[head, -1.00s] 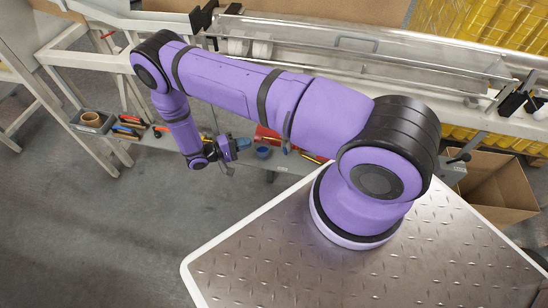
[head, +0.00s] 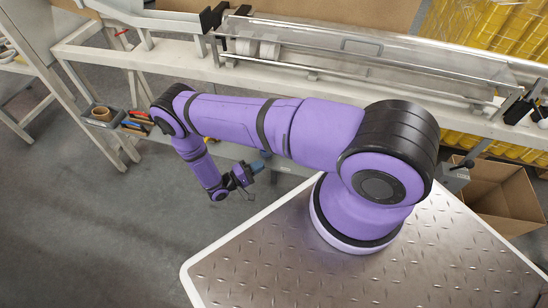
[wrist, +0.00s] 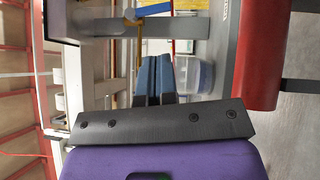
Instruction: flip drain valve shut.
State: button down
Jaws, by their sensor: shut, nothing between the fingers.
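My gripper (head: 257,167) hangs low in front of the long bench, near its lower shelf. In the wrist view its two blue fingers (wrist: 153,66) are together with nothing between them. Just beyond the fingertips is a small orange-yellow T-shaped part (wrist: 139,36) beside a grey beam (wrist: 100,50). No drain valve is clearly recognisable in the head view, and my arm covers part of the bench's lower shelf.
A red cylinder (wrist: 263,50) and a clear bin (wrist: 194,74) lie right of the fingers in the wrist view. The white bench (head: 180,62) runs across the back. An open cardboard box (head: 495,192) stands at right. Floor (head: 100,220) at left is clear.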

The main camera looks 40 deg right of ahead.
jog(key=d, duration=0.6)
jog(key=s+d+r, duration=0.1)
jog(key=d, duration=0.2)
jog(key=shift+d+r, duration=0.1)
jog(key=shift+d, duration=0.25)
jog(key=shift+s+a, duration=0.1)
